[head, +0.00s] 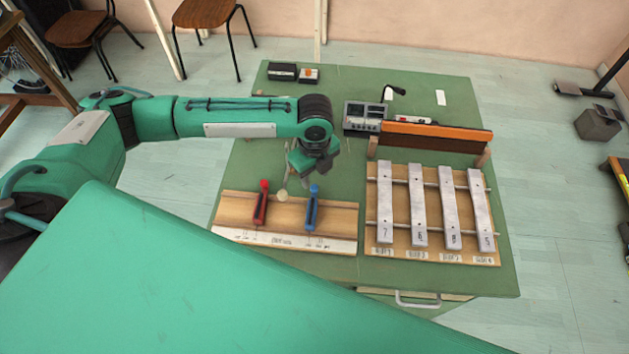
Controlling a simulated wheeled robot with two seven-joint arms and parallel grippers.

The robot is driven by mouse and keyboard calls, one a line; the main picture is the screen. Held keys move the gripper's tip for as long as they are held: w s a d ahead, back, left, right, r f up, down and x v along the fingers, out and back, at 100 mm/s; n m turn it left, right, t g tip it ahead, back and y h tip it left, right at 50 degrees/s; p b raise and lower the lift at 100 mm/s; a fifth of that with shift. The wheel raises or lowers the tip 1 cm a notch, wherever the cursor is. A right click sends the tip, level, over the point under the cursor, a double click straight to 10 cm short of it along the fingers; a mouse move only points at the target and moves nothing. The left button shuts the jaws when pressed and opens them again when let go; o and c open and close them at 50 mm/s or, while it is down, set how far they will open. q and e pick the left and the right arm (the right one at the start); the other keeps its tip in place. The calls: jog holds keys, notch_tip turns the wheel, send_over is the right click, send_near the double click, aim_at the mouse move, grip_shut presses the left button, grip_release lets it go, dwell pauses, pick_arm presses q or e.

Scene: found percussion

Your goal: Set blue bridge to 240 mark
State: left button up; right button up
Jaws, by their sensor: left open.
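The blue bridge (312,210) stands on the right half of a wooden board (340,219) with a white printed scale (285,239) along its front edge. The scale's numbers are too small to read. The red bridge (261,203) stands on the same board, left of the blue one. My left gripper (297,178) is open and hangs above the board's back edge, just behind and left of the blue bridge, apart from it. A small pale ball (283,196) shows below the gripper, between the two bridges. My right gripper is out of view.
Several metal bars lie on a wooden base (386,252) right of the board. An orange-topped wooden rail (437,131) and a grey device (364,117) stand behind.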

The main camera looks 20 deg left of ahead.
pick_arm(q)
notch_tip(320, 180, up, 9)
jog(key=shift+r+b, duration=0.15)
jog(key=shift+b, duration=0.2)
dwell(0.4)
